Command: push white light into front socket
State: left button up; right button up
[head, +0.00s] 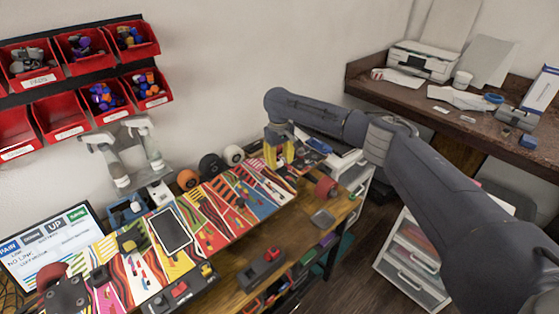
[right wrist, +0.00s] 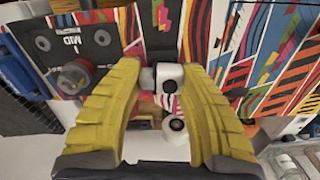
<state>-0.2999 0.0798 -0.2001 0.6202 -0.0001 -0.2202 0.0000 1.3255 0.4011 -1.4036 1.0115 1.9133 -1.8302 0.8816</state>
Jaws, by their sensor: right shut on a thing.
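My right gripper (head: 280,155) is over the far right end of the long colorful board (head: 228,209), with its yellow fingers pointing down. In the right wrist view, the fingers of the right gripper (right wrist: 167,76) are shut on a small white cylinder, the white light (right wrist: 168,84), at the board's surface. The front socket cannot be made out; the fingers and light cover that spot. Whether the light is seated or just above the board cannot be told. My left gripper is not in view.
Red bins (head: 60,116) hang on the wall.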

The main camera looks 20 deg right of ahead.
aim_at(279, 159)
jog(key=shift+f, duration=0.3)
dwell(0.4)
jog(key=o, duration=1.6)
jog(key=shift+r, duration=1.65)
jog(key=shift+r, duration=2.85)
